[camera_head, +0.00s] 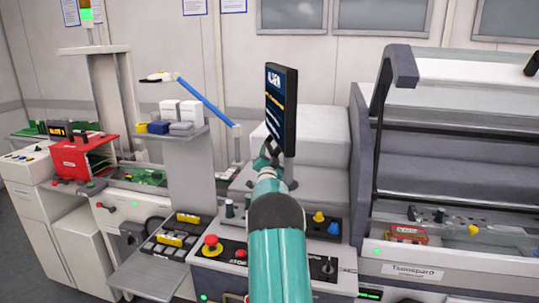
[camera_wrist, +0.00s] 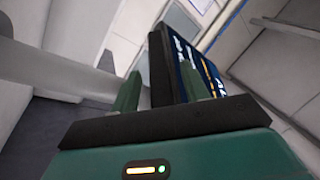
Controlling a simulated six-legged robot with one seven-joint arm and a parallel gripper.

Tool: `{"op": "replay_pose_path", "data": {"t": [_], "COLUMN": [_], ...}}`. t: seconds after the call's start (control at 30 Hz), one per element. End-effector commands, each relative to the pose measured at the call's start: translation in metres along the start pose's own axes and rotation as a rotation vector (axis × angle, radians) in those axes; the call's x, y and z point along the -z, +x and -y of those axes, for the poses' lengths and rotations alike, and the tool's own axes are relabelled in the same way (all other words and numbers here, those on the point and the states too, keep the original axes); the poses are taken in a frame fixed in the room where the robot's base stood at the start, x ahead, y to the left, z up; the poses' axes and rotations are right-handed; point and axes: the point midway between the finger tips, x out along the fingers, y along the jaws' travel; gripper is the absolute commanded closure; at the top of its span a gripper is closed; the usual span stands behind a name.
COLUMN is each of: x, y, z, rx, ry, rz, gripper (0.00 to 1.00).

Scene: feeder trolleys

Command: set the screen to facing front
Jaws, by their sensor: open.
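The screen (camera_head: 279,108) is a thin dark panel with white and yellow lettering on a post, above the console at the middle of the head view. It is turned sideways, so its lit face shows narrowly towards the left. My gripper (camera_head: 267,153) is at the screen's lower left side, partly hidden by my own arm. In the wrist view the two green fingers of my gripper (camera_wrist: 160,88) stand apart, with the dark edge of the screen (camera_wrist: 162,65) showing between and beyond them. Whether a finger touches the screen I cannot tell.
A control panel with a red button (camera_head: 211,242) and coloured knobs lies below the screen. A grey machine with a dark-framed cover (camera_head: 400,65) stands close on the right. A shelf with small boxes (camera_head: 184,133) and a blue bar (camera_head: 205,101) are on the left.

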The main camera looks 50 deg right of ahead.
Motion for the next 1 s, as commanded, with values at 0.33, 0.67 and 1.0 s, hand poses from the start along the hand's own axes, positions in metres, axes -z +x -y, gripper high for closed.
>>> {"op": "replay_pose_path", "data": {"t": [0.33,0.67,1.0], "x": [0.0000,-0.0001,0.0036], "y": [0.0063,0.0061,0.0033], "z": [0.0000,0.0001,-0.0041], "rx": [-0.001,0.000,0.008], "ry": [0.000,0.000,0.002], "rz": [0.001,0.001,0.009], "gripper": [0.55,1.00,1.00]}}
